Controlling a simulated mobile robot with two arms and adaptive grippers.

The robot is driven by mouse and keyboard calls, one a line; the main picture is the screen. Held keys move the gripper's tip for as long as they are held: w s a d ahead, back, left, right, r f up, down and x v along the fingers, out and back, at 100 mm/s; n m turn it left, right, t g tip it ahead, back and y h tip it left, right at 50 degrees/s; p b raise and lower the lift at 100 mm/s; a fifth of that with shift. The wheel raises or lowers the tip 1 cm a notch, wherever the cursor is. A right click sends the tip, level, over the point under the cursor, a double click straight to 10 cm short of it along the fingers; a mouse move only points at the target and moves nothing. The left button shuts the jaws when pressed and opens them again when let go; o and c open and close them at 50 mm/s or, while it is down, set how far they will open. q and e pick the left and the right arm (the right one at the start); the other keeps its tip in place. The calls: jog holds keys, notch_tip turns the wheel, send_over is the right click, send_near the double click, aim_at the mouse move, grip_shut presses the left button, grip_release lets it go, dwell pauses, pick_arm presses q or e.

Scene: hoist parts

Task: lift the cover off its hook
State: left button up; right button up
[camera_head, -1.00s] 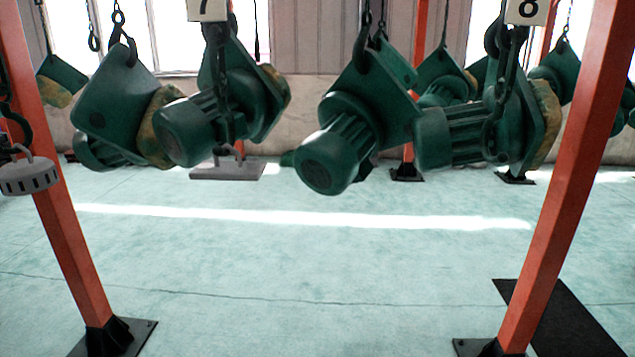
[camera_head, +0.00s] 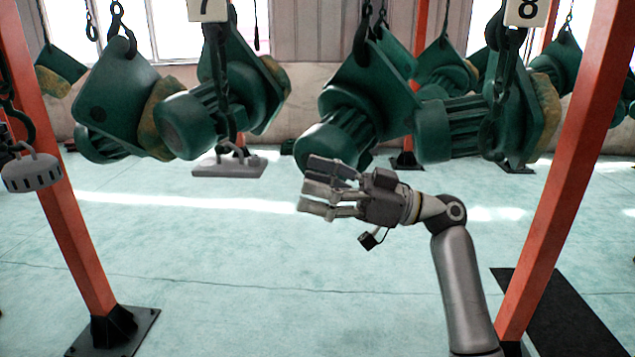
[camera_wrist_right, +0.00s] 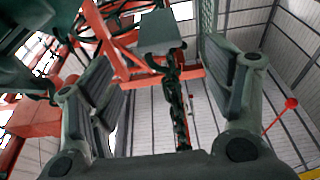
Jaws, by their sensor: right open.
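A grey slotted round cover (camera_head: 33,174) with a handle on top hangs at the far left of the head view, beside the left orange post. A dark hook (camera_head: 18,122) is just above it; their exact contact is too small to tell. My right gripper (camera_head: 318,188) is open and points left in the middle of the head view, in front of the lower end of a green motor (camera_head: 335,140). It is far to the right of the cover. In the right wrist view its two fingers (camera_wrist_right: 160,85) stand wide apart with nothing held between them. My left gripper is not in view.
Several green motors (camera_head: 118,95) hang from hooks across the top. Orange posts stand at left (camera_head: 62,190) and right (camera_head: 560,170), with dark foot plates. A grey flat piece (camera_head: 228,167) is farther back. The pale green floor (camera_head: 220,270) is open in front.

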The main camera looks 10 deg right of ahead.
aim_at(264, 169)
jog(key=p+x, duration=0.6)
jog(key=x, duration=0.2)
jog(key=shift+w+a+r+p, duration=0.15)
jog(key=shift+a+r+p, duration=0.05)
jog(key=shift+a+p, duration=0.1)
jog(key=shift+w+a+p, duration=0.3)
jog(key=shift+a+p, duration=0.25)
jog(key=shift+a, duration=0.4)
jog(key=shift+c, duration=0.3)
jog(key=shift+r, duration=0.1)
jog(key=c, duration=1.2)
jog(key=shift+c, duration=0.2)
